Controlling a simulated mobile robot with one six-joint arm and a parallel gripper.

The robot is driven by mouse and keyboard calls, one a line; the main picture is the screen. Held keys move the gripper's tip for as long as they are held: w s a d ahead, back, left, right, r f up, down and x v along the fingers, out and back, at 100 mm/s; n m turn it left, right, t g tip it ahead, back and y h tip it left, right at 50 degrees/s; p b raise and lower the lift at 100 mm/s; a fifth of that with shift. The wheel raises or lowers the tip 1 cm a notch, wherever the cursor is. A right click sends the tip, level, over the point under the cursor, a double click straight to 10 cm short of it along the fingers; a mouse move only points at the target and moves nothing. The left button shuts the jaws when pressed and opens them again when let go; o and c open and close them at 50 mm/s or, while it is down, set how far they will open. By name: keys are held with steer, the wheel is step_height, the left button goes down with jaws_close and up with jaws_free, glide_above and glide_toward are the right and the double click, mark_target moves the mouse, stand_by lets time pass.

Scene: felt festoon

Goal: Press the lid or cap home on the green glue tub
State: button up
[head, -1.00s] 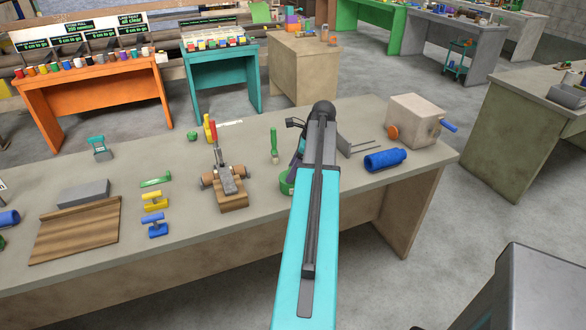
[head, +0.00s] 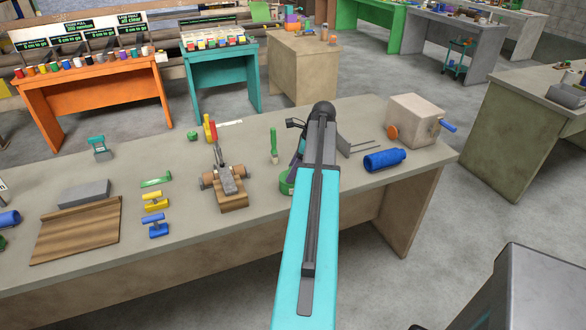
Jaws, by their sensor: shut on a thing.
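The green glue tub (head: 286,184) stands on the near workbench, mostly hidden behind my arm; only its left side shows. My gripper (head: 294,174) points down at the tub, just left of my arm. Its fingertips are largely hidden, right at or over the tub's top. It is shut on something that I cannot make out. I cannot see whether a lid sits on the tub or how it is seated. A small green knob-like piece (head: 193,136) lies farther left on the bench.
A green-handled brush (head: 274,144) stands left of my gripper. A wooden clamp fixture (head: 229,190) is farther left. A blue cylinder (head: 385,160) and a beige box with a crank (head: 414,121) are on the right. The front strip of the bench (head: 190,249) is clear.

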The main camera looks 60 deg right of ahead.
stand_by(0.4)
steer(key=o, duration=1.1)
steer(key=shift+o, duration=0.4)
steer(key=o, duration=0.4)
steer(key=shift+r, duration=0.15)
steer(key=shift+r+p, duration=2.85)
steer(key=shift+r, duration=0.55)
jaws_close()
